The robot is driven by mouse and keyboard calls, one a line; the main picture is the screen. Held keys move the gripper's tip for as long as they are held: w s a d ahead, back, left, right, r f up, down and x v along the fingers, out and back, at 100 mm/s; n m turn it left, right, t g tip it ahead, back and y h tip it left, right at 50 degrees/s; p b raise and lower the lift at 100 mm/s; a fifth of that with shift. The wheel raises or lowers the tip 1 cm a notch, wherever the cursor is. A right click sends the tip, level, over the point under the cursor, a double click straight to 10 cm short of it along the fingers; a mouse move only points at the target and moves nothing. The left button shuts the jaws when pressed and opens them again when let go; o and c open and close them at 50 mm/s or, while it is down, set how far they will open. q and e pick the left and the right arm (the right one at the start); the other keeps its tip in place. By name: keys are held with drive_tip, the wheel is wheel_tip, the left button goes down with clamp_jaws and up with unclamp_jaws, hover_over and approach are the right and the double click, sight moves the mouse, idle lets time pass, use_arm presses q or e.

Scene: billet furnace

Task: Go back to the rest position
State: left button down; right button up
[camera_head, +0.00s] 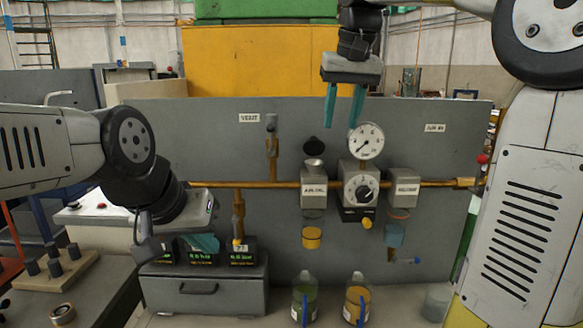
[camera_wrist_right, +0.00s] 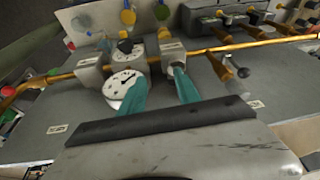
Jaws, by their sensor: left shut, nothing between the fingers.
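My right gripper (camera_head: 341,124) hangs from the top of the head view with its two teal fingers spread apart and nothing between them. It is in front of the grey panel, above and left of the round white pressure gauge (camera_head: 366,141). The fingers also show apart in the right wrist view (camera_wrist_right: 157,80), with the gauge (camera_wrist_right: 124,86) behind them. My left gripper (camera_head: 204,243) is at the lower left of the head view, its teal fingers shut and empty in front of the small digital displays. Its fingers are partly hidden by its own body.
A brass pipe (camera_head: 270,185) with valves and a regulator knob (camera_head: 363,191) runs across the grey panel (camera_head: 225,130). Below are a grey drawer box (camera_head: 200,297), a green bottle (camera_head: 304,300) and a yellow bottle (camera_head: 356,300). A wooden block with dark pegs (camera_head: 60,272) stands at left.

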drive_tip(key=s+d+f+t+y, duration=0.1)
drive_tip(key=s+d+f+t, duration=0.1)
drive_tip(key=s+f, duration=1.6)
drive_tip(key=shift+s+d+f+t, duration=0.15)
drive_tip(key=shift+s+d+t, duration=0.25)
drive_tip(key=shift+s+d, duration=0.25)
idle(0.4)
